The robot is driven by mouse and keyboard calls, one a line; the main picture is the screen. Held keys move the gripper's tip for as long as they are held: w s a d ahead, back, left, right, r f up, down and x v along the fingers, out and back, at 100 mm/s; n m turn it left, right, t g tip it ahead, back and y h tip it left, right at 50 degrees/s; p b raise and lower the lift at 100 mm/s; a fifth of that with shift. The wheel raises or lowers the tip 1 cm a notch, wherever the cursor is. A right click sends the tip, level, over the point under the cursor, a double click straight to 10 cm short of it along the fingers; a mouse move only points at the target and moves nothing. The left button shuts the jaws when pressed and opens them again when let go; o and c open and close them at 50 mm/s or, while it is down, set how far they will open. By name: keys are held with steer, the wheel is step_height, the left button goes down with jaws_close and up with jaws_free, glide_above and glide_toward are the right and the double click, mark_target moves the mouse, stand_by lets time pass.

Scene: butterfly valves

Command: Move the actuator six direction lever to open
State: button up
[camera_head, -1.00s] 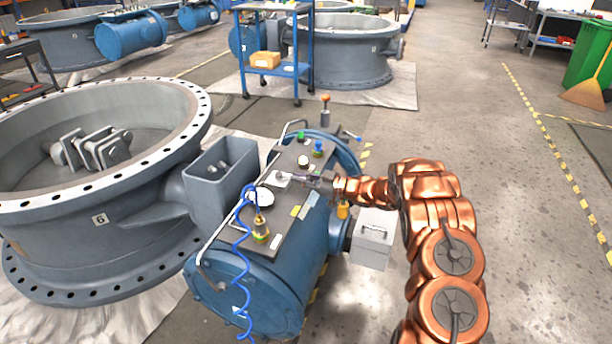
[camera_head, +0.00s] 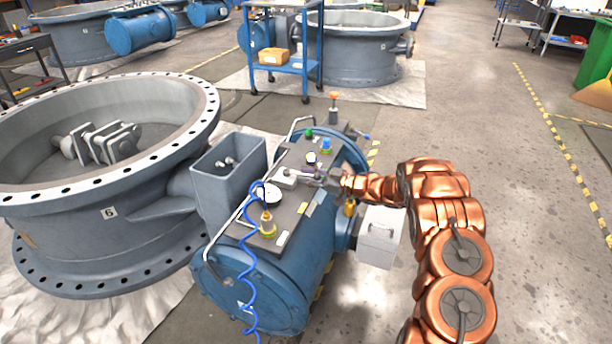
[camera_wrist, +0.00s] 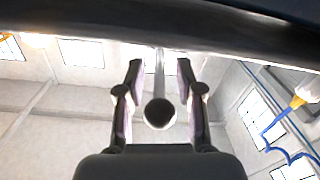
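The blue actuator (camera_head: 265,285) stands beside the large grey valve (camera_head: 150,235) marked 6. Its dark top panel (camera_head: 290,215) carries gauges, knobs and valves. My gripper (camera_head: 318,177) is over the middle of this panel, reaching in from the right. In the wrist view my gripper (camera_wrist: 160,68) has its two fingers apart, one on each side of a thin rod with a dark ball end (camera_wrist: 159,113). This looks like the direction lever. Gaps show between rod and fingers. In the head view the lever is too small and partly hidden by my gripper, so its position is unclear.
A round gauge (camera_head: 268,193) and a yellow fitting with a coiled blue hose (camera_head: 249,270) stand on the panel's near left. A blue knob (camera_head: 326,145) and green knob (camera_head: 309,133) stand behind my gripper. A grey box (camera_head: 377,240) is right of the actuator. Floor to the right is open.

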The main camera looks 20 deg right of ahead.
steer(key=v, duration=1.2)
